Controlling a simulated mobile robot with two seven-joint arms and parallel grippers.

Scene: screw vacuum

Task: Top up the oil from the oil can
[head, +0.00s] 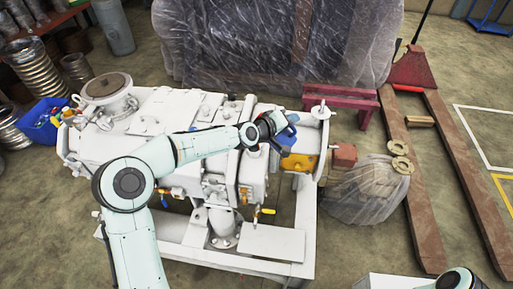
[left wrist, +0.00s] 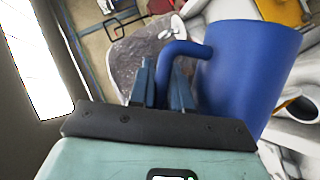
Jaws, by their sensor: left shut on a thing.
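The blue oil can (left wrist: 245,75) fills the right of the left wrist view, with its curved handle (left wrist: 180,50) between the fingers of my left gripper (left wrist: 165,85). The gripper is shut on that handle. In the head view my left gripper (head: 278,121) is above the right end of the white vacuum pump (head: 180,110). There the oil can (head: 287,139) shows as a small blue patch, partly covered by the gripper. The can's spout and contents cannot be made out. My right gripper is outside the views; only a part of my right arm shows at bottom right.
An orange-yellow part (head: 299,163) and a red-brown block (head: 344,156) sit at the pump's right end. A plastic-wrapped bundle (head: 368,190) and a red pallet jack (head: 417,75) stand farther right. A blue bin (head: 45,119) is at left. Large wrapped equipment (head: 270,40) stands behind.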

